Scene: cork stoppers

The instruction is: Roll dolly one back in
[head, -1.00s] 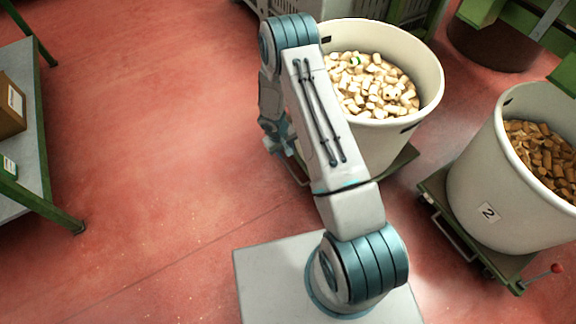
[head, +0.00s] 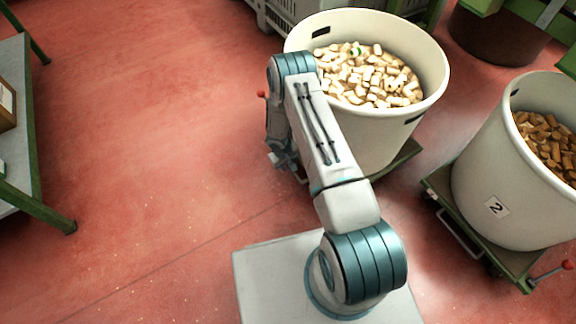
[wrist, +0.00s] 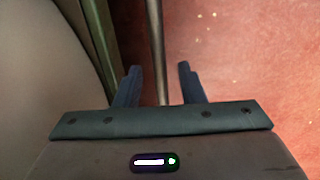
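Dolly one is the low green platform (head: 403,158) under the white drum (head: 385,130) of pale corks; I read no number on it. My arm hides much of its near left side. My gripper (head: 284,163) is low beside the drum's left side, small and partly hidden in the head view. In the wrist view my gripper (wrist: 158,82) has its two dark fingers apart. A thin metal bar (wrist: 155,40) runs between them with a gap on each side. I cannot tell how deep it sits between the fingers. A green edge (wrist: 103,45) and the pale drum wall (wrist: 40,70) are on the left.
A second drum (head: 480,170), labelled 2, holds brown corks on its own green dolly (head: 437,190) at right. A red knob (head: 261,94) shows left of my arm. A grey crate (head: 274,18) stands behind. A green-legged shelf (head: 22,120) is at far left. Red floor between is clear.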

